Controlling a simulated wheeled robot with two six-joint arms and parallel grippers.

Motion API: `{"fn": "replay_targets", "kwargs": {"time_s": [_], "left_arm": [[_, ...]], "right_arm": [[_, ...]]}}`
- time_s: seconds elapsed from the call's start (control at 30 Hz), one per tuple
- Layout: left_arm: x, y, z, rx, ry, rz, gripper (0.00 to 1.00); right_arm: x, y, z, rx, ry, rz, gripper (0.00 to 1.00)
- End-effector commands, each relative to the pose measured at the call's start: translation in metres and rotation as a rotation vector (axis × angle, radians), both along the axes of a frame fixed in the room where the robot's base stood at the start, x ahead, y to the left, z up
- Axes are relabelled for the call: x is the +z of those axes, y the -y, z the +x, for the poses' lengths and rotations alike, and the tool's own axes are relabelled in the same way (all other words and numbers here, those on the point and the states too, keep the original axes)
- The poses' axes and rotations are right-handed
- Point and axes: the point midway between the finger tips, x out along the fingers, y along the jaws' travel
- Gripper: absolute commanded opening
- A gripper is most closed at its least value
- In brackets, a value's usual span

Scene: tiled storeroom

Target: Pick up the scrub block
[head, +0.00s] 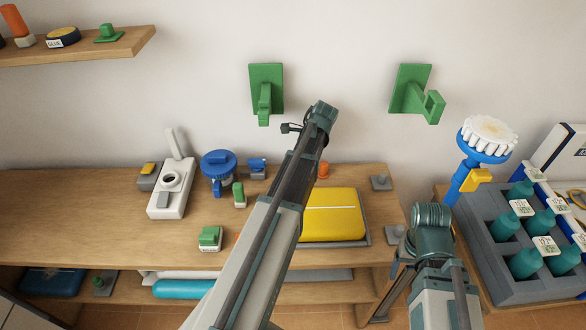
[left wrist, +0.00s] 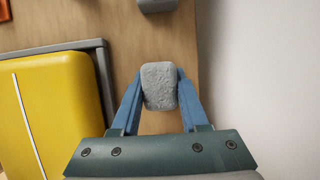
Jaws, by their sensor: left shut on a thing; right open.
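The scrub block (left wrist: 159,86), a small grey rough-surfaced block, sits between the blue fingers of my left gripper (left wrist: 160,92) in the left wrist view. The fingers are shut on its two sides. Wood shows around it; I cannot tell whether it touches the surface or is lifted. In the head view my left arm crosses the middle and hides this gripper and the block. My right gripper (head: 382,305) is low at the right of the bench, partly hidden by its own arm; it is open, apart from the block.
A yellow case (head: 333,222) lies in a grey tray (head: 368,240) on the bench, close to my left gripper. Another grey object (left wrist: 157,4) is just beyond the block. The wall is close behind. A bottle crate (head: 500,284) stands right; the bench's left end is clear.

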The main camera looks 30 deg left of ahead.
Motion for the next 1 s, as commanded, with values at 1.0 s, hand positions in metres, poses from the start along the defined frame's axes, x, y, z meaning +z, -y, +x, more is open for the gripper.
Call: {"fn": "replay_targets", "kwargs": {"time_s": [1.0], "left_arm": [[0.101, 0.0, 0.0, 0.0, 0.0, 0.0, 0.0]], "right_arm": [[0.101, 0.0, 0.0, 0.0, 0.0, 0.0, 0.74]]}}
